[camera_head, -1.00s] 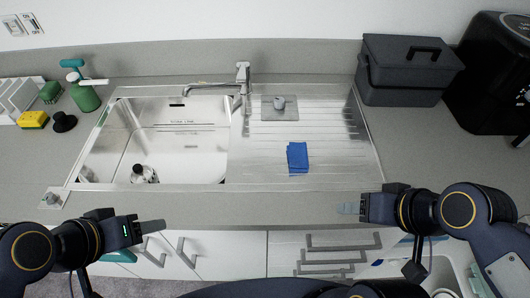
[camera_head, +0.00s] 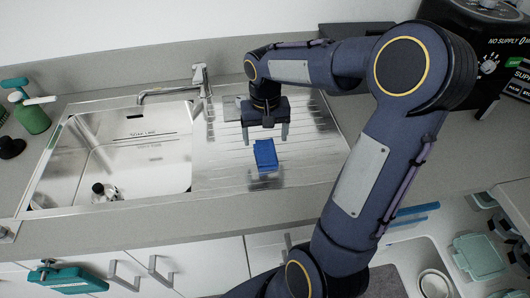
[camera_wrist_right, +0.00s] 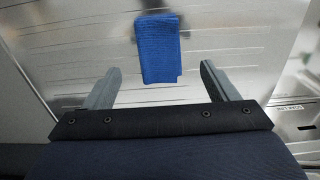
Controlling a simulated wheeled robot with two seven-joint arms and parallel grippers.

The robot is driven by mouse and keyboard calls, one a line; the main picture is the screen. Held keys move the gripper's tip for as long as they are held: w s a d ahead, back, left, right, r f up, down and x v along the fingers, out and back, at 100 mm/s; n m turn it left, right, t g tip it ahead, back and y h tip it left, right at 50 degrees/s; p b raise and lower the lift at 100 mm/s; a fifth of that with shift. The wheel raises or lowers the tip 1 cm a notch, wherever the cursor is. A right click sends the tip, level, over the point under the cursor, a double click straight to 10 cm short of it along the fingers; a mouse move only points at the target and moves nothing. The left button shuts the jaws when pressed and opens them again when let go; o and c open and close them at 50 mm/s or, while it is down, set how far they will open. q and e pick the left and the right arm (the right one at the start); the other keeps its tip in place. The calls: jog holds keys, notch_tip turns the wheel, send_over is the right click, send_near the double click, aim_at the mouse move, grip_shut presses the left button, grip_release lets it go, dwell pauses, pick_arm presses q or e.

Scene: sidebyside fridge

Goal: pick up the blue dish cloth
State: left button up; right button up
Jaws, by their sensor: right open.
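The blue dish cloth (camera_head: 265,156) lies folded on the ribbed metal drainboard (camera_head: 215,172) to the right of the sink basin. In the right wrist view the cloth (camera_wrist_right: 159,48) lies ahead of the fingertips, roughly centred between them. My right gripper (camera_head: 265,138) is over the drainboard, just behind the cloth in the head view. Its two fingers are apart with nothing between them, as the right wrist view (camera_wrist_right: 160,78) also shows. My left gripper is not in view.
The sink basin (camera_head: 140,160) with a faucet (camera_head: 175,92) is left of the drainboard. A dark bottle (camera_head: 104,191) is in the basin. A green bottle (camera_head: 32,115) stands far left. A black machine (camera_head: 490,60) stands at the back right. My right arm covers much of the right side.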

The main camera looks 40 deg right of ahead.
aim_at(265, 149)
notch_tip(265, 149, down, 6)
jog(key=shift+r+p, duration=0.25)
jog(key=shift+p, duration=0.1)
jog(key=c, duration=1.1)
jog(key=shift+c, duration=0.2)
jog(key=shift+r, duration=0.2)
